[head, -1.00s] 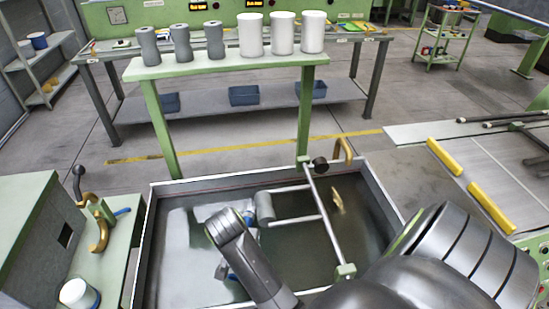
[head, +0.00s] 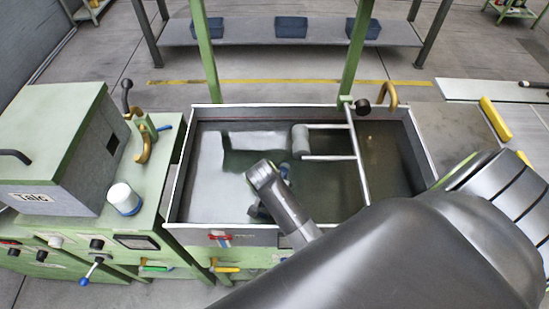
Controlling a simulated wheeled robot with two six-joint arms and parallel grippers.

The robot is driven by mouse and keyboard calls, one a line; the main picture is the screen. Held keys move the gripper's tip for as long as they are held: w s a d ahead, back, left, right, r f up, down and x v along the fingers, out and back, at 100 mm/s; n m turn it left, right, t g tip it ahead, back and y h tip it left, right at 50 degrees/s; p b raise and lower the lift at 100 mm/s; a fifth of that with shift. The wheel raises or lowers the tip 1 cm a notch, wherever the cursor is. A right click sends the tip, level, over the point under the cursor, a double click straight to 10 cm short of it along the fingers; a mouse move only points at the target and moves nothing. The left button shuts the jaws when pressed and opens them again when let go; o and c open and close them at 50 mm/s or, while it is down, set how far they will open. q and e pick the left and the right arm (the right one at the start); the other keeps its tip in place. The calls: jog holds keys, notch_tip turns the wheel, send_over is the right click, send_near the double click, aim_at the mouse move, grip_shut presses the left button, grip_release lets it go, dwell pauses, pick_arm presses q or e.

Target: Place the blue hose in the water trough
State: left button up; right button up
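The water trough (head: 182,185) is a grey-rimmed tank with dark, shiny water, in the middle of the head view. My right arm comes in from the lower right and its end hangs over the trough. My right gripper (head: 268,208) is dark and small, partly hidden by its own wrist, so its fingers are not clear. A small blue bit (head: 285,171) shows just behind the wrist. I cannot tell whether it is the hose or whether the gripper holds it. No full length of blue hose is visible. My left gripper is not in view.
A metal frame (head: 357,150) with a grey roller (head: 301,139) crosses the trough. A green machine labelled Talc (head: 60,135) and a white cup with a blue base (head: 124,198) stand on the left. A brass handle (head: 389,95) rises at the back rim.

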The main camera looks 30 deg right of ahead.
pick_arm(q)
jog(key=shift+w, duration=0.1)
pick_arm(e)
jog(key=o, duration=1)
jog(key=shift+o, duration=0.2)
